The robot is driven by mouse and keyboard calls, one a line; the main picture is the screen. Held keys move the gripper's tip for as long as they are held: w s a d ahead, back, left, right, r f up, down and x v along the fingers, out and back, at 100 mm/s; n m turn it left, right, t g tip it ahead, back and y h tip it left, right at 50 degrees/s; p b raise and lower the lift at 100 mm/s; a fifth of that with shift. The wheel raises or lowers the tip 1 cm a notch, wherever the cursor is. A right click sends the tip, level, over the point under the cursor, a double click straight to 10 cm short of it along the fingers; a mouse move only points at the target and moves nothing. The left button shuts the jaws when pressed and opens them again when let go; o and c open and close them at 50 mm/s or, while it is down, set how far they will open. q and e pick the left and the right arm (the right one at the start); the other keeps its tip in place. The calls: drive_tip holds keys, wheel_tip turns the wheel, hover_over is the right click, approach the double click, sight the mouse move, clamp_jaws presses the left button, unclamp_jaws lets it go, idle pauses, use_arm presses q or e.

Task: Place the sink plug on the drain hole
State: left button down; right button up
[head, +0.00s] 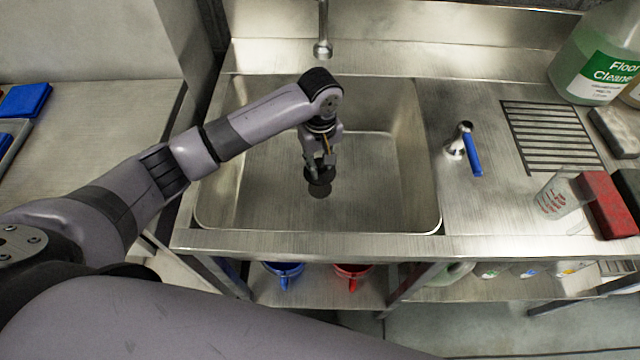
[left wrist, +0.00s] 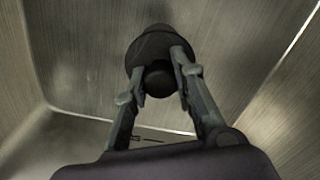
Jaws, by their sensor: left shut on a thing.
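The dark round sink plug (head: 319,190) is in my left gripper (head: 320,166), inside the steel sink basin (head: 230,200). In the left wrist view, the fingers of my left gripper (left wrist: 160,80) are shut on the knob of the plug (left wrist: 150,45), with its wider dark disc beyond. A dark shape right below the plug in the head view may be the drain hole or a shadow; I cannot tell which. Whether the plug touches the basin floor is unclear. My right gripper is not in view.
A faucet spout (head: 323,48) hangs at the back of the sink. A blue-handled tap lever (head: 472,155) stands right of the basin. A green floor cleaner bottle (head: 590,60), a measuring cup (head: 556,195) and a red sponge block (head: 608,205) sit farther right. The basin walls surround my gripper.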

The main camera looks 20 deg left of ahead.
use_arm(q)
wheel_tip(320, 180, down, 6)
drive_tip(key=shift+f, duration=0.5)
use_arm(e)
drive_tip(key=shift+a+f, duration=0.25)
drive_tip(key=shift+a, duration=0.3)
use_arm(q)
drive_tip(key=shift+f, duration=0.1)
drive_tip(key=c, duration=1.7)
unclamp_jaws()
drive_tip(key=o, duration=0.4)
drive_tip(key=shift+c, duration=0.2)
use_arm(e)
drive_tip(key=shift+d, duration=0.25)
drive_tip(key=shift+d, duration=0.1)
